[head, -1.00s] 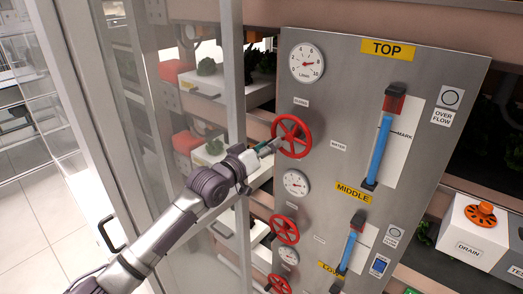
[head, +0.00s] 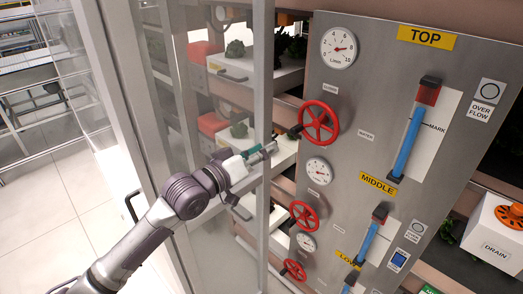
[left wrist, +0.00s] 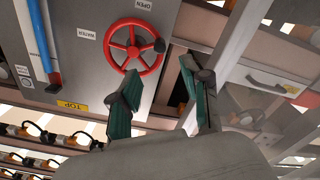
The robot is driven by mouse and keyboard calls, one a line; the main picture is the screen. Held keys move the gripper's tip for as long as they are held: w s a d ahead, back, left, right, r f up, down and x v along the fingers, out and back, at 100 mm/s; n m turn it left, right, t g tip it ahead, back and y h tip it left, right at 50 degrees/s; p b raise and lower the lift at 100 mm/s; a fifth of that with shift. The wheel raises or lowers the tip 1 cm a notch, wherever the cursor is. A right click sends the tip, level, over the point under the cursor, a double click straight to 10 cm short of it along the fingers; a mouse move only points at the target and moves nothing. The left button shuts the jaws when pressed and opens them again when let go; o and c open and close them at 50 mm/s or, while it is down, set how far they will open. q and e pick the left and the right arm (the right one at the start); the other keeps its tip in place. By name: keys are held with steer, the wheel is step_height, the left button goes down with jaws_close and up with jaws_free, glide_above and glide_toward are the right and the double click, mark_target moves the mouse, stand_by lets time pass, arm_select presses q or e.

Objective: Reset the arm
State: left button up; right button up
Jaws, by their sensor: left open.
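My left arm comes in from the lower left of the head view. Its gripper (head: 262,153) is open and empty, apart from the top red valve wheel (head: 319,122) and left of it, by the glass door frame. In the left wrist view the two green-padded fingers (left wrist: 160,100) stand apart with nothing between them. The red wheel (left wrist: 134,46) shows beyond the fingers in that view. My right gripper is not in view.
A metal panel (head: 355,95) carries gauges, red wheels and blue level tubes. The glass door's upright frame (head: 263,80) stands close to my left gripper. White lettuce trays (head: 285,80) lie on shelves behind. A drain box (head: 490,235) sits at the right.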

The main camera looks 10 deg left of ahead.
arm_select(q)
steer(key=s+a+f+n+g+y, duration=0.15)
steer(key=a+f, duration=0.25)
steer(key=f, duration=0.8)
steer(key=a+f+g+y, duration=0.1)
steer(key=a+f+y, duration=0.2)
steer(key=f, duration=0.9)
steer(key=s+a+f+n+g+y, duration=0.1)
steer(key=a+f+y, duration=0.25)
steer(key=f, duration=0.85)
steer(key=s+a+f+m+g+y, duration=0.1)
steer(key=s+a+f+g, duration=0.1)
steer(key=s+f, duration=0.65)
steer(key=s+a+f+g, duration=0.2)
steer(key=s+f, duration=0.4)
steer(key=f, duration=0.5)
steer(key=s+f+m+g, duration=0.1)
steer(key=s+f, duration=0.4)
steer(key=s, duration=0.7)
steer(key=s+f+m+g+y, duration=0.1)
steer(key=s+f+g, duration=0.2)
steer(key=s, duration=0.9)
steer(key=s+f+m+g+b, duration=0.1)
steer(key=s+f+g, duration=0.1)
steer(key=s+f, duration=0.5)
steer(key=s, duration=0.5)
steer(key=shift+s+f+y, duration=0.25)
steer(key=shift+s+y, duration=0.05)
steer(key=shift+s, duration=0.1)
steer(key=shift+c, duration=0.5)
